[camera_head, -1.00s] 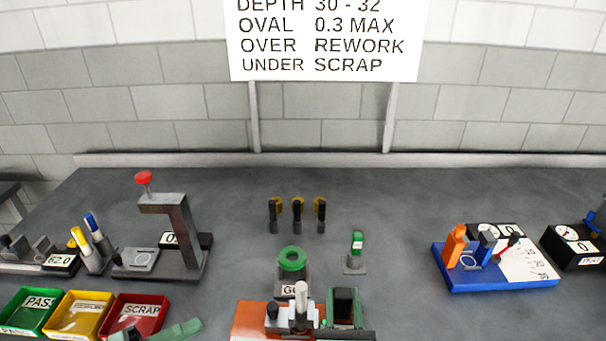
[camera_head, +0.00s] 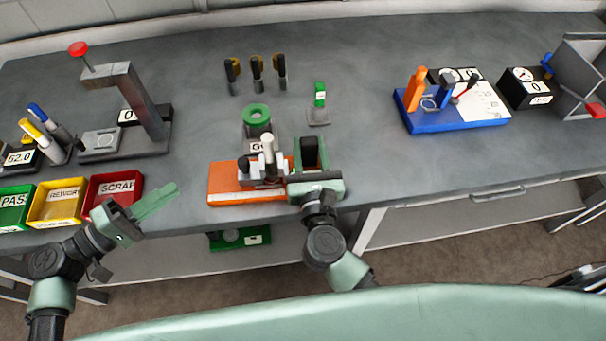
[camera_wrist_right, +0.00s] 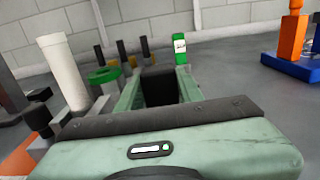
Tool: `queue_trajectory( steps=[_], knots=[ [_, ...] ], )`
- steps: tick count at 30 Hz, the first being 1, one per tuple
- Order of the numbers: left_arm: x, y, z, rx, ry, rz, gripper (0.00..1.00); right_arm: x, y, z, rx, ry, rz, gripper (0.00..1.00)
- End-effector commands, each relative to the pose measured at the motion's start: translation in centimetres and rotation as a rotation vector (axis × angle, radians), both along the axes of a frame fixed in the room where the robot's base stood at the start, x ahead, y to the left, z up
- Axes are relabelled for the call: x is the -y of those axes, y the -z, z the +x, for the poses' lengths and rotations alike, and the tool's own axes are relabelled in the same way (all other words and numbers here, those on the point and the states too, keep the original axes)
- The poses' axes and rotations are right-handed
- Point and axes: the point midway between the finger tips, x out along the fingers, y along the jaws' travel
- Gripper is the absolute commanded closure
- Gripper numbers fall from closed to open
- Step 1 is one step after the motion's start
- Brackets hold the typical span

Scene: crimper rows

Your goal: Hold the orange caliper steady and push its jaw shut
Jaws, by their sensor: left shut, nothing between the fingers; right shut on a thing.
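The orange caliper (camera_head: 228,183) is an orange base plate on the bench, with grey jaw parts (camera_head: 260,175), a white upright post (camera_head: 268,150) and a dark block (camera_head: 309,152) at its right. My right gripper (camera_head: 310,168) is shut on the dark block. In the right wrist view the block (camera_wrist_right: 159,84) stands between my right fingers (camera_wrist_right: 160,95), with the white post (camera_wrist_right: 65,70) at left. My left gripper (camera_head: 170,192) is shut and empty, left of the orange plate and apart from it. The gap between the grey jaw parts is too small to make out.
A green-ringed gauge (camera_head: 257,117) stands close behind the caliper. Red (camera_head: 103,207), yellow (camera_head: 55,217) and green (camera_head: 12,219) trays lie at left, the red one close to my left gripper. A blue-based fixture (camera_head: 455,122) with an orange post stands right. Bench between is clear.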

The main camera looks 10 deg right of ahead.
Motion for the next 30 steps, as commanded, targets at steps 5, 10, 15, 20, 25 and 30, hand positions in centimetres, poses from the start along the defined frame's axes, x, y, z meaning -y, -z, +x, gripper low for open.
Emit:
queue_trajectory(
  steps=[5,10,15,20,25,30],
  knots=[
    [0.0,0.0,0.0,0.000,0.000,0.000,1.00,0.2,0.0,0.0,0.001,0.004,-0.003,1.00],
    [0.0,0.0,0.0,0.000,0.000,0.000,1.00,0.1,0.0,0.0,0.001,0.003,-0.002,0.38],
    [0.0,0.0,0.0,0.000,0.000,0.000,1.00,0.1,0.0,0.0,0.001,0.001,-0.001,0.38],
    [0.0,0.0,0.0,0.000,0.000,0.000,1.00,0.0,0.0,-0.2,0.000,0.000,-0.001,0.38],
    [0.0,0.0,0.0,0.000,0.000,0.000,1.00,-0.1,0.1,-2.4,-0.003,0.001,0.000,0.38],
    [0.0,0.0,0.0,0.000,0.000,0.000,1.00,-0.3,0.2,-6.1,-0.005,0.000,0.000,0.38]
  ],
)
